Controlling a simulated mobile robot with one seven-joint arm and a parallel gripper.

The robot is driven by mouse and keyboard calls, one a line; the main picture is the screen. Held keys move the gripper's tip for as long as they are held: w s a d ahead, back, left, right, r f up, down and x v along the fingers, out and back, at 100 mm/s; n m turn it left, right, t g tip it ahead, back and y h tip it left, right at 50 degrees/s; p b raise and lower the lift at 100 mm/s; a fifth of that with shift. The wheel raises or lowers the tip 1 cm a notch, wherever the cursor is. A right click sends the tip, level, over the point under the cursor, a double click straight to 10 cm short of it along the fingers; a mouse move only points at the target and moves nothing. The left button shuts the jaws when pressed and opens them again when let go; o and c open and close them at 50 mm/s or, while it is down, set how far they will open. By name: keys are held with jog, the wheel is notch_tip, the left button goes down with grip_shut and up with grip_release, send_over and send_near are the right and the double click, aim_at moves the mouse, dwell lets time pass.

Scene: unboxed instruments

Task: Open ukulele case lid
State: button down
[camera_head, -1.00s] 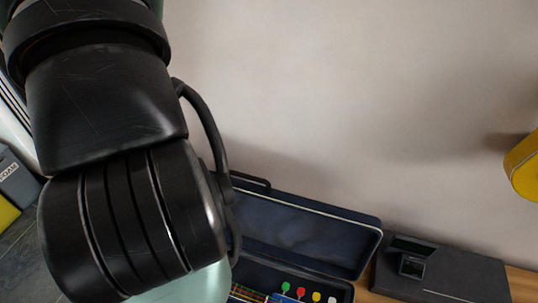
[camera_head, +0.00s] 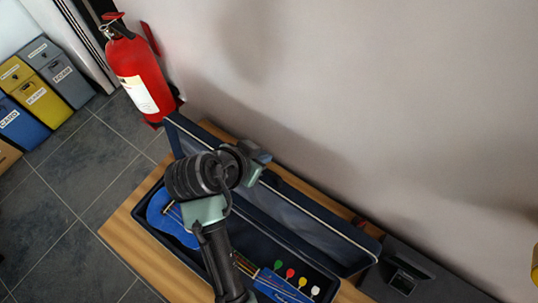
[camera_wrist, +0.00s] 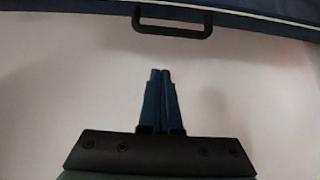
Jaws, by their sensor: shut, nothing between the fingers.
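The dark ukulele case stands on a wooden bench with its lid (camera_head: 320,222) raised, near the wall. A blue ukulele (camera_head: 160,213) with green, red, yellow and white tuning pegs lies in the open case base (camera_head: 193,260). My arm reaches across the case to the lid. My gripper (camera_wrist: 161,73) is shut and empty in the wrist view, its fingers close together. The lid's edge (camera_wrist: 250,18) and black handle (camera_wrist: 173,31) cross the top of that view, apart from the fingertips. In the head view the fingertips are hidden.
A red fire extinguisher (camera_head: 138,75) stands at the wall left of the case. A dark flat box (camera_head: 425,268) sits right of it. Labelled bins (camera_head: 40,98) stand at far left. The pale wall (camera_head: 400,100) is close behind the lid.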

jog(key=f+p, duration=0.1)
jog(key=f, duration=0.1)
jog(key=w+f+p, duration=0.1)
jog(key=f+p, duration=0.1)
jog(key=d+f+p, duration=0.1)
jog(key=f+p, duration=0.1)
jog(key=shift+w+f, duration=0.2)
jog(key=shift+f, duration=0.15)
jog(key=shift+f, duration=0.1)
